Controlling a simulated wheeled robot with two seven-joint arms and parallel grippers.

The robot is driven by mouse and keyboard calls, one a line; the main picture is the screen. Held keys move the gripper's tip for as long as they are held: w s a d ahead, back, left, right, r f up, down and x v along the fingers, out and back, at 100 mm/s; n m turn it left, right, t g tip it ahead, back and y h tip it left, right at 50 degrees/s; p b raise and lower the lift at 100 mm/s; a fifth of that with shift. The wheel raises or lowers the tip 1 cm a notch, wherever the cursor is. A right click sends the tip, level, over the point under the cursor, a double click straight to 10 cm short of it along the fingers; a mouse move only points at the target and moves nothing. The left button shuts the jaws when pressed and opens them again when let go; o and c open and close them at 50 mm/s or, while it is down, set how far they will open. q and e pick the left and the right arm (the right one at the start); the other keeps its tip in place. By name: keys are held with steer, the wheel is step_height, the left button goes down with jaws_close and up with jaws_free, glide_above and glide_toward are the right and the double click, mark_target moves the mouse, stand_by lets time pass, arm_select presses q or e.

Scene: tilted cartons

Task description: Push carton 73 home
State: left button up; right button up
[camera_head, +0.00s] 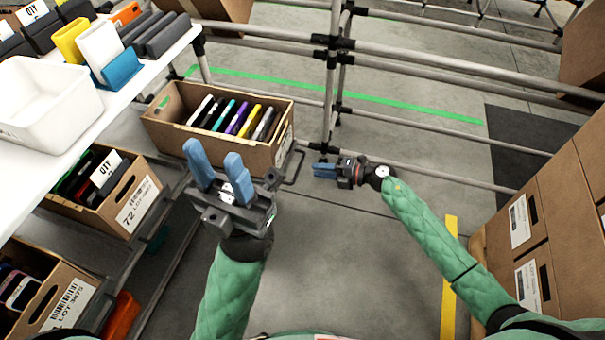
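An open brown carton (258,152) filled with upright thin items, some yellow, purple and teal, sits beyond my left gripper. It juts out past its neighbour, and a label shows edge-on at its right end; its number is not readable. The nearer carton (150,188) is marked 72. My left gripper (213,153) has its two blue fingers spread and empty, in front of the jutting carton, hiding part of its side; contact cannot be told. My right gripper (323,170) is right of the carton, fingers pointing left; it is seen side-on, so its opening is unclear.
A white table (155,72) with a white bin (45,105) is at upper left. Another carton (50,290) is at lower left. Metal rack pipes (420,62) cross the back. Stacked cartons (545,225) stand at right. Grey floor (350,260) between is clear.

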mark_target(299, 167)
steer(key=shift+f+b+x, duration=0.15)
steer(key=shift+b+x, duration=0.6)
steer(key=shift+x, duration=1.2)
steer(key=shift+f+b+x, duration=0.1)
steer(key=shift+b+x, duration=0.6)
steer(key=shift+x, duration=1.25)
jaws_close()
